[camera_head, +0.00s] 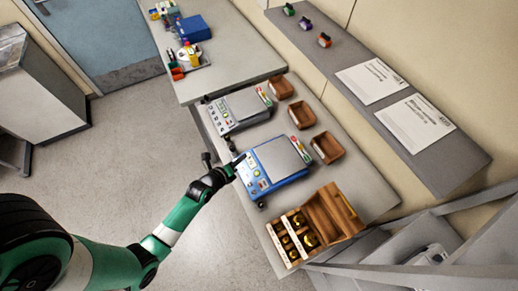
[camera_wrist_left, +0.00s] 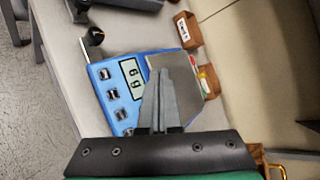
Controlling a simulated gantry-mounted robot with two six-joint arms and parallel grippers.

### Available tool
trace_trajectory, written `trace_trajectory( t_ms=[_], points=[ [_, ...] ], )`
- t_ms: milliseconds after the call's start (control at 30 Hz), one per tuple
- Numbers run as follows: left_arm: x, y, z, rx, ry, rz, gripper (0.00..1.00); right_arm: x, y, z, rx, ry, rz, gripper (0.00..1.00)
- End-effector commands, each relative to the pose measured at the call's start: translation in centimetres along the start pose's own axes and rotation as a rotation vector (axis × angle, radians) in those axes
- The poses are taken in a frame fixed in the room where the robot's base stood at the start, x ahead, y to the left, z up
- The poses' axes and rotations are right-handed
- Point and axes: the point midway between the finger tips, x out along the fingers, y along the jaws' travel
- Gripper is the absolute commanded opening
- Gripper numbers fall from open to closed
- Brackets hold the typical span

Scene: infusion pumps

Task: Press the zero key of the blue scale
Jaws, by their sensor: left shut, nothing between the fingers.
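The blue scale (camera_head: 283,154) stands on the bench with a grey weighing plate and a front panel of several keys and a display. In the left wrist view the blue scale (camera_wrist_left: 98,68) shows its lit display (camera_wrist_left: 133,75) and a row of keys (camera_wrist_left: 111,94) left of my fingers. My left gripper (camera_head: 233,167) is shut and empty at the scale's front panel. In the left wrist view the closed fingers (camera_wrist_left: 160,75) cover part of the panel and plate edge. I cannot tell whether they touch it, nor read the key labels. My right gripper is not in view.
A second, grey scale (camera_head: 241,106) stands beside the blue one. Brown boxes (camera_head: 327,147) line the back of the bench. An open wooden case of brass weights (camera_head: 310,219) is at the near end. A shelf (camera_head: 445,165) runs above.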

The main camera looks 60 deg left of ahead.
Motion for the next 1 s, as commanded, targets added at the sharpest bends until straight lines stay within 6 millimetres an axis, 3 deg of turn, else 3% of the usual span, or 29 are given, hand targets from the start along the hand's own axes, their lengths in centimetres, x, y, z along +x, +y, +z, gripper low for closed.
trace_trajectory(
  t_ms=[33,133,533,767,1000],
  points=[
    [-1.7,0.4,0.7,-0.014,-0.001,0.035,0.00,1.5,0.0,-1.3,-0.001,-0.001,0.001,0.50],
    [-2.9,1.5,1.1,-0.031,-0.006,0.070,0.00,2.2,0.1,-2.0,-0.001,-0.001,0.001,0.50],
    [-2.9,1.8,1.5,-0.038,-0.017,0.074,0.00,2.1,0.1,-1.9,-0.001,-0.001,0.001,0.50],
    [-1.8,2.7,0.7,-0.036,-0.017,0.073,0.00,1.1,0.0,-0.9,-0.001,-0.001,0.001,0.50],
    [0.7,4.8,-1.2,-0.036,-0.016,0.073,0.00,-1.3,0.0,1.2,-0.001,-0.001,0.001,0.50]
  ],
)
